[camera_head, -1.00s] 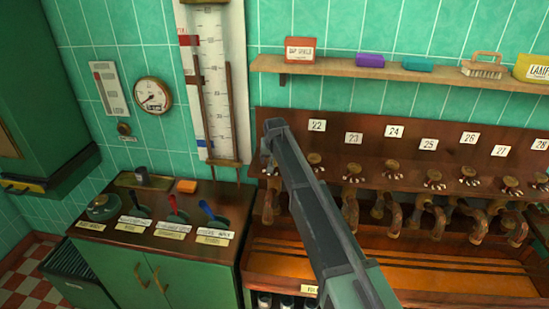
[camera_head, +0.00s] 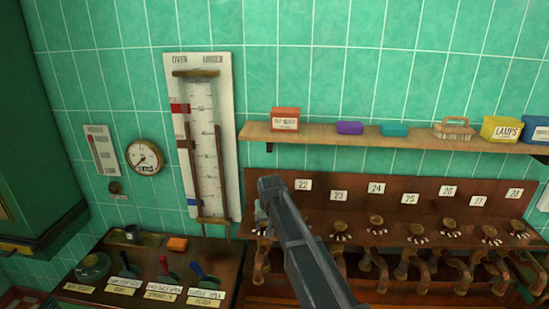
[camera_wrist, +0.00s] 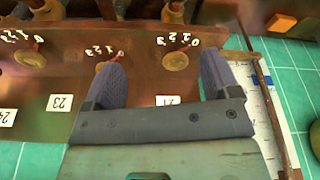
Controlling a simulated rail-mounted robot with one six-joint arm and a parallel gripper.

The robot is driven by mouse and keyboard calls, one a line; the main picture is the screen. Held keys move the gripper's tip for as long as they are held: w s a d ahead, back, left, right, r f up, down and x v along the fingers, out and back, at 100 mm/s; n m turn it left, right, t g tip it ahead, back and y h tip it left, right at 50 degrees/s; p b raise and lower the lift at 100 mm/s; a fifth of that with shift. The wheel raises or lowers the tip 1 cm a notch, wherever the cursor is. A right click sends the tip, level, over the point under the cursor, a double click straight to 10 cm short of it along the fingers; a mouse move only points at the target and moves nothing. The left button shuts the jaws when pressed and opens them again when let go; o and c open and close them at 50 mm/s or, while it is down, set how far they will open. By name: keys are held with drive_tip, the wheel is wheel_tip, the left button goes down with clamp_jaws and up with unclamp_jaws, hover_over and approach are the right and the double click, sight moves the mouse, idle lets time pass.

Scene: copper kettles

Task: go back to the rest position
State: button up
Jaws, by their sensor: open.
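My gripper (camera_wrist: 160,78) is open and empty in the wrist view. Its two dark padded fingers are spread apart over the brown numbered panel, with nothing between them. Round knobs with 0-to-3 marks (camera_wrist: 105,75) lie around and beyond the fingers. In the head view my grey arm rises from the bottom middle in front of the wooden rack (camera_head: 400,195) with number labels. The fingers cannot be made out clearly there.
A shelf (camera_head: 350,136) on the green tiled wall holds boxes, sponges and a brush (camera_head: 454,129). A tall gauge board (camera_head: 205,140) hangs left of my arm. Below it stands a console with levers (camera_head: 166,270). A row of brown taps fills the lower right.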

drive_tip(key=s+d+f+g+b, duration=0.1)
drive_tip(key=s+d+f+b, duration=0.4)
drive_tip(key=s, duration=0.5)
drive_tip(key=s+d+f+m+g+b, duration=0.1)
drive_tip(key=s+d+f+b, duration=0.4)
drive_tip(key=s+d, duration=0.4)
drive_tip(key=s+d+f+m+b, duration=0.1)
drive_tip(key=s+d+f+b, duration=0.3)
drive_tip(key=s, duration=0.6)
drive_tip(key=d+f, duration=0.2)
drive_tip(key=d, duration=0.1)
drive_tip(key=shift+s+d+f+g+b, duration=0.15)
drive_tip(key=shift+s+f+g+b, duration=0.05)
drive_tip(key=shift+s+g+b, duration=0.2)
drive_tip(key=shift+w, duration=0.1)
